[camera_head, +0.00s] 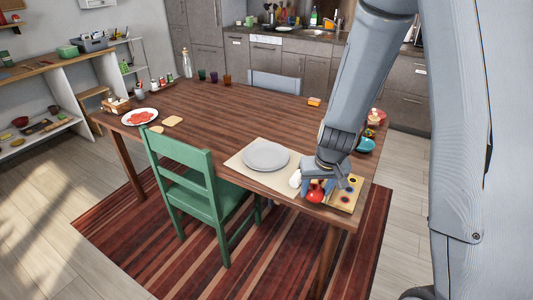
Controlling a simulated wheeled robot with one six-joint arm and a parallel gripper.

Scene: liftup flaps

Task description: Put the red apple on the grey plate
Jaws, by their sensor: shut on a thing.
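The red apple (315,196) is at the right front part of the wooden table, directly under my gripper. My gripper (315,188) points down and is shut on the red apple; the fingers are small and partly hidden by the wrist. The grey plate (266,156) lies on a beige placemat (236,161), to the left of and behind the apple. The plate looks empty.
A white rounded object (295,179) is close to the left of my gripper. A wooden board (346,193) with dark round spots lies to its right. A teal bowl (366,145) stands near the right edge. A green chair (187,185) stands at the front. The table's middle (220,115) is clear.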

